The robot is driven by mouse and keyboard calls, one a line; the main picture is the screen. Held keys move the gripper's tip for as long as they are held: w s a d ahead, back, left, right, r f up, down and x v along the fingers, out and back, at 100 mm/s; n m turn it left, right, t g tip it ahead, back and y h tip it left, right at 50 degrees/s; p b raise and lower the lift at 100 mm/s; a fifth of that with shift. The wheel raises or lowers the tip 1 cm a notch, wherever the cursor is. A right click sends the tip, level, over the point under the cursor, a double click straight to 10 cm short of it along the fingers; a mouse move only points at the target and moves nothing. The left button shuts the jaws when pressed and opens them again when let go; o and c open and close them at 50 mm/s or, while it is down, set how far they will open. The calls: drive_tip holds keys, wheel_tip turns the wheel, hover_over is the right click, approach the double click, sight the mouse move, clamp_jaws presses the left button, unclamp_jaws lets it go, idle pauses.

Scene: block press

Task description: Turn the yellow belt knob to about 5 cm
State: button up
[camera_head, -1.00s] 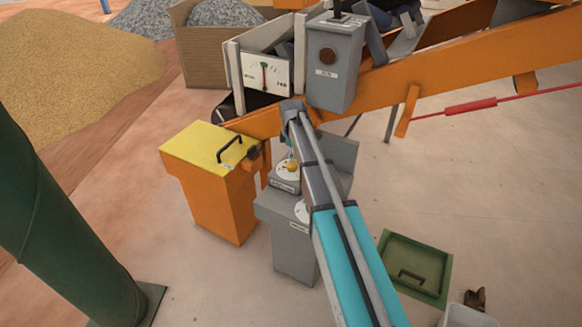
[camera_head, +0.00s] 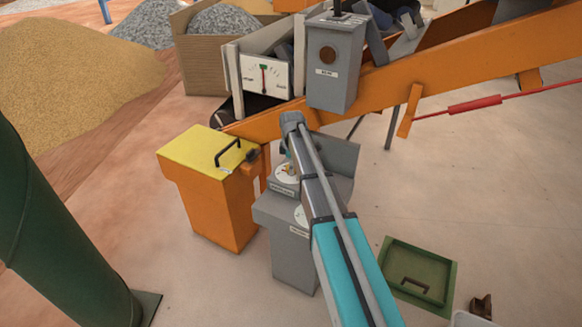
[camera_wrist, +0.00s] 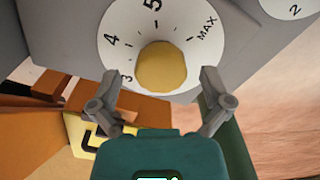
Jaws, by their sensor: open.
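The yellow belt knob (camera_wrist: 162,66) sits on a white round dial (camera_wrist: 122,22) marked 3, 4, 5 and MAX in the wrist view. I cannot make out a pointer on the knob. My gripper (camera_wrist: 160,76) is open, with one finger on each side of the knob's lower part in the picture. A gap shows between each finger and the knob, and I cannot tell how deep the fingers reach. In the head view my arm and gripper mostly hide the knob above the grey control box (camera_head: 290,245).
A second dial (camera_wrist: 290,8) marked 2 shows at the wrist view's top right. An orange box with a yellow lid (camera_head: 200,148) and black handle stands close left of the control box. The orange conveyor frame (camera_head: 440,85) runs behind. A green tray (camera_head: 432,250) lies on the floor at right.

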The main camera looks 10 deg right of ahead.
drive_tip(key=c, duration=1)
drive_tip(key=shift+a, duration=0.15)
drive_tip(key=shift+c, duration=0.9)
